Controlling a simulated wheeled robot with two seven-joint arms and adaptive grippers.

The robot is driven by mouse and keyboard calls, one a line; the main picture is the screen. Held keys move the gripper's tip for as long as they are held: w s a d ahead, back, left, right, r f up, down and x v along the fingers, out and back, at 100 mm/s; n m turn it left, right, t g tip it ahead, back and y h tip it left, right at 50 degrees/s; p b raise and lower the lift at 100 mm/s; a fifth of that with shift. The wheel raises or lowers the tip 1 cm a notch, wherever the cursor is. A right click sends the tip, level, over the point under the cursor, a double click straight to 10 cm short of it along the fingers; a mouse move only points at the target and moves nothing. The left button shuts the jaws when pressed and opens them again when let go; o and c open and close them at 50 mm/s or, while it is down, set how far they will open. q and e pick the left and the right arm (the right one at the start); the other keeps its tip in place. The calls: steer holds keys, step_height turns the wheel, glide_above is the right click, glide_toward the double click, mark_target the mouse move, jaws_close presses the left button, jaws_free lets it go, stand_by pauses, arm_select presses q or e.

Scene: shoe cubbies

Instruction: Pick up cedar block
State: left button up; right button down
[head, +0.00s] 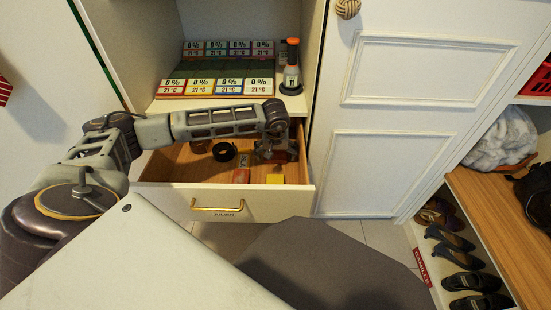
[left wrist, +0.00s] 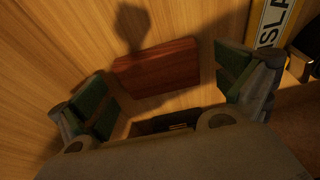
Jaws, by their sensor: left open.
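The cedar block (left wrist: 157,68), a reddish-brown flat-sided block, lies on the wooden floor of the open drawer (head: 215,202) in the left wrist view. My left gripper (head: 276,156) reaches down into the right part of the drawer in the head view. In the left wrist view its green-padded fingers (left wrist: 166,92) are spread wide, one on each side of the block, with visible gaps and nothing held. In the head view I cannot tell the block apart surely; the gripper may hide it. My right gripper is not in view.
The drawer also holds a black ring-shaped item (head: 223,151), a red item (head: 241,176) and a yellow item (head: 275,178). A yellow lettered plate (left wrist: 269,24) is near the right finger. Above are a shelf with labelled cards (head: 216,87) and a bottle (head: 291,75).

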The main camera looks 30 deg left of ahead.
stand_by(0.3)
arm_select(q)
steer(key=shift+c, duration=0.9)
steer(key=c, duration=0.7)
steer(key=shift+c, duration=0.9)
steer(key=shift+r, duration=0.2)
